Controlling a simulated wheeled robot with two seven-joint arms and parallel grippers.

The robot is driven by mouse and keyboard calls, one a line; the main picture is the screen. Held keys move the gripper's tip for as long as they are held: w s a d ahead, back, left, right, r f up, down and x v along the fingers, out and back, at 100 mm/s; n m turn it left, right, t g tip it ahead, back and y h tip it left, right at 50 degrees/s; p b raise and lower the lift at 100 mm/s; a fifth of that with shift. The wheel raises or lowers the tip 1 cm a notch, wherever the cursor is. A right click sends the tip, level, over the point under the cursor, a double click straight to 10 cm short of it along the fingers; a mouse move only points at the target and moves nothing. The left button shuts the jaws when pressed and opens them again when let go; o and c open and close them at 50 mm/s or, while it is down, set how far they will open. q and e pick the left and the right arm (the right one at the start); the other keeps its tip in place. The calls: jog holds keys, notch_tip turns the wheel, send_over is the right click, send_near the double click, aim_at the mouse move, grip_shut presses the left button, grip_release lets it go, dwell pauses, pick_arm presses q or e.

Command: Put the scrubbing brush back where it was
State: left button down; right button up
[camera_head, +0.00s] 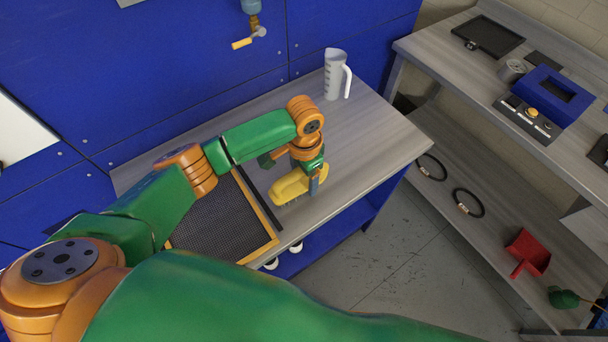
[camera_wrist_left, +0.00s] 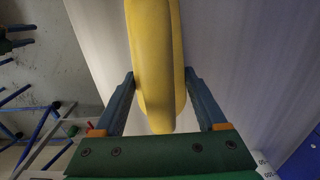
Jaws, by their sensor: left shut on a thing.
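The yellow scrubbing brush (camera_head: 288,187) is between the fingers of my left gripper (camera_head: 313,184), over the grey bench top (camera_head: 365,145) just right of a framed dark mesh screen (camera_head: 222,222). The gripper points down and is shut on the brush. In the left wrist view the brush (camera_wrist_left: 155,50) runs lengthwise between the two blue fingers. I cannot tell whether its bristles touch the bench. My right gripper is out of view.
A clear measuring jug (camera_head: 333,78) stands at the bench's back. The bench's right part is clear. A blue panelled wall (camera_head: 150,60) rises behind. A shelf unit on the right holds a control box (camera_head: 530,115), black rings and a red dustpan (camera_head: 527,252).

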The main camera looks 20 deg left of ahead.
pick_arm(q)
grip_release()
jog(key=shift+f, duration=0.1)
notch_tip(320, 180, up, 12)
jog(key=shift+d+r, duration=0.1)
jog(key=shift+r, duration=0.1)
jog(key=shift+s, duration=0.1)
